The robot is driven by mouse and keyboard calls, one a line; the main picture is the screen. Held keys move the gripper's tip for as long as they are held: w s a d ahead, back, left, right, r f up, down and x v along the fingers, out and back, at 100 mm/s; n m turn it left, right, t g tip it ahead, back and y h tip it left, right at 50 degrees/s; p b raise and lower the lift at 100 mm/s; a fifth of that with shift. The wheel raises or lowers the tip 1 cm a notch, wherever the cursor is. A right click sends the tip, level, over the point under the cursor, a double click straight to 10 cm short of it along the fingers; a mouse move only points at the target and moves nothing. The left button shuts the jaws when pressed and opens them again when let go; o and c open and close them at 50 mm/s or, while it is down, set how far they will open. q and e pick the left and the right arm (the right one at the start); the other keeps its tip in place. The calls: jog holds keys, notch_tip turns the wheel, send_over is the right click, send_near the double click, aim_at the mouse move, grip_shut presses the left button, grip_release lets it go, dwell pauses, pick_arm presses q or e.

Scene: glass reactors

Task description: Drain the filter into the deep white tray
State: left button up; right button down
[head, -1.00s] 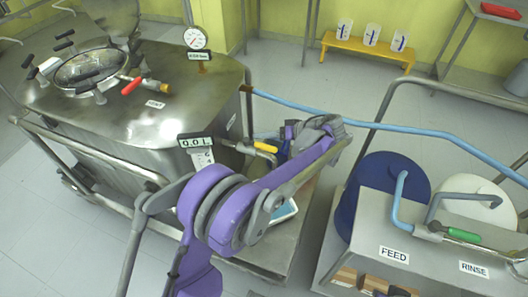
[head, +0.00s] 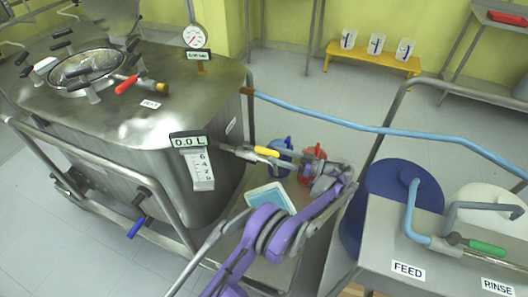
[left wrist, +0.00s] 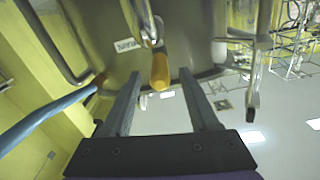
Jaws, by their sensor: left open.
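The filter (head: 180,85) is a large steel vessel at the left of the head view. Its display (head: 190,142) reads 0.0 L. A valve with a yellow handle (head: 266,152) sticks out of its right side. A shallow-looking white tray with a pale blue inside (head: 270,194) lies below on the steel platform, partly hidden by my arm. My left gripper (head: 325,172) is near the yellow handle, to its right. In the left wrist view the gripper (left wrist: 160,73) is open, and the yellow handle (left wrist: 160,68) appears between its fingertips, without clear contact. My right gripper is out of view.
A blue jug (head: 281,158) and a red jug (head: 313,160) stand behind my gripper. A blue-handled valve (head: 135,228) sits low on the vessel. A blue hose (head: 330,119) crosses to the right. A blue drum (head: 405,180) and steel cart (head: 385,235) stand at right.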

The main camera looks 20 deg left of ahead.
aim_at(259, 150)
pick_arm(q)
jog(key=a, duration=0.5)
jog(key=shift+s+a, duration=0.15)
jog(key=shift+a, duration=0.25)
grip_shut()
dwell(1.0)
